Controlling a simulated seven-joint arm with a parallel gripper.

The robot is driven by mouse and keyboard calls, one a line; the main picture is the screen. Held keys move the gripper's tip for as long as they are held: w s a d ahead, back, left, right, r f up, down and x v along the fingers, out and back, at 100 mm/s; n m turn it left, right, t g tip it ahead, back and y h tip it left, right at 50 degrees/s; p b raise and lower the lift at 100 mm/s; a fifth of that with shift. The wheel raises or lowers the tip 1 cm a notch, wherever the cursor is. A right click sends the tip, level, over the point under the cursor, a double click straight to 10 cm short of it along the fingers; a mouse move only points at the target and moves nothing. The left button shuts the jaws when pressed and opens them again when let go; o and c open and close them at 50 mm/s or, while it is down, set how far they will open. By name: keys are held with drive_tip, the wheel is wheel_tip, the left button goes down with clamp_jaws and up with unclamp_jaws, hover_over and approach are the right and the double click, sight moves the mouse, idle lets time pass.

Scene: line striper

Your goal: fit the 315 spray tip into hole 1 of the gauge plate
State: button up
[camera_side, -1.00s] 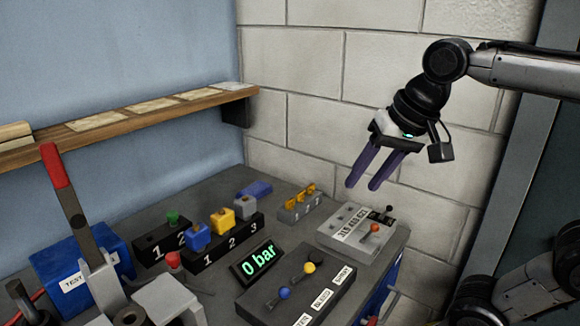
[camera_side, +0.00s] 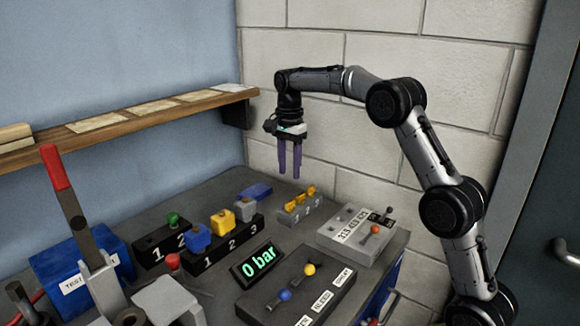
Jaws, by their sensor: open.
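My gripper (camera_side: 290,176) is open and empty, its two purple fingers pointing down. It hangs in the air above a small grey block (camera_side: 299,211) with numbers on its front. Several yellow pieces (camera_side: 301,193), which look like spray tips, stand on that block. I cannot read which one is 315. To its right is a grey box (camera_side: 352,240) with small sockets on top and a label strip of three-digit numbers. I cannot tell for sure which of these two is the gauge plate, and hole 1 is not clearly visible.
A black block (camera_side: 232,241) numbered 1, 2, 3 holds blue, yellow and grey cubes. A "0 bar" display (camera_side: 259,263) and a black lever panel (camera_side: 300,290) stand in front. A red-handled lever (camera_side: 65,185) rises at left. A wooden shelf (camera_side: 140,118) runs along the wall.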

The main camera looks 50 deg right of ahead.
sight(290, 202)
drive_tip(key=shift+d+f, duration=0.1)
drive_tip(key=shift+f, duration=4.95)
clamp_jaws()
